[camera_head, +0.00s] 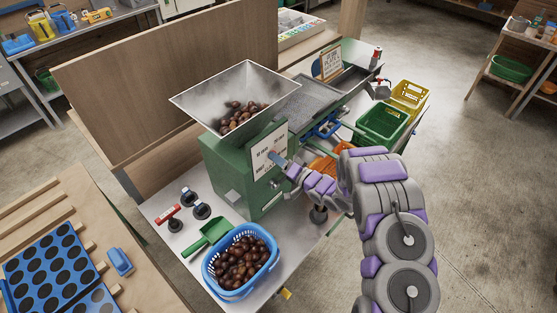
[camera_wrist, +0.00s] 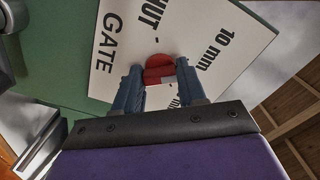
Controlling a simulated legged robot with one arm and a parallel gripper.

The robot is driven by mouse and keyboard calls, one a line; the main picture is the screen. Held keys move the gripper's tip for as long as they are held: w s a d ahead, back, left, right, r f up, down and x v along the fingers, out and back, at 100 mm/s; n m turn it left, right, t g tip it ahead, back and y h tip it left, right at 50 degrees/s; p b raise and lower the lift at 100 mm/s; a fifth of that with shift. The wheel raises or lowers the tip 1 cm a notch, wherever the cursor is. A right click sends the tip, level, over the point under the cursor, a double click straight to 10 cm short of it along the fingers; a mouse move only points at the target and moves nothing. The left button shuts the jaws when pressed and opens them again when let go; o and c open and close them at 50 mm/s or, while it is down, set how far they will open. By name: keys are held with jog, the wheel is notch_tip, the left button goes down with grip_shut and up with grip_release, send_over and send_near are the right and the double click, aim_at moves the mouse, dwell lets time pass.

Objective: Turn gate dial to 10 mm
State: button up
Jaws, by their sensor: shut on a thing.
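The red gate dial (camera_wrist: 158,66) sits on a white label plate in the wrist view. My gripper (camera_wrist: 160,78) has its two blue fingers on either side of the dial, shut on it. The plate (camera_wrist: 118,40) reads "GATE", "SHUT" and "10 mm"; another "mm" mark is partly hidden by the fingers. The text appears tilted. I cannot tell for sure which mark the dial points to. In the head view, my gripper (camera_head: 278,160) reaches the white plate (camera_head: 265,146) on the green machine (camera_head: 226,166), and the dial is hidden behind it.
A metal hopper (camera_head: 207,101) with chestnuts tops the machine. A blue basket (camera_head: 228,285) of chestnuts, a green scoop (camera_head: 205,236) and several knobbed tools stand before it. Green (camera_head: 378,128) and yellow (camera_head: 410,96) crates lie beyond my arm. The floor at right is clear.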

jog(key=shift+f+n+p, duration=0.1)
jog(key=shift+n+p, duration=0.2)
jog(key=shift+n, duration=0.2)
jog(key=o, duration=1.1)
jog(key=shift+c, duration=0.2)
jog(key=shift+d, duration=0.1)
jog(key=p+v, duration=0.1)
jog(key=v, duration=1.6)
jog(key=shift+d+p, duration=0.2)
jog(key=shift+p, duration=0.1)
jog(key=shift+f, duration=0.1)
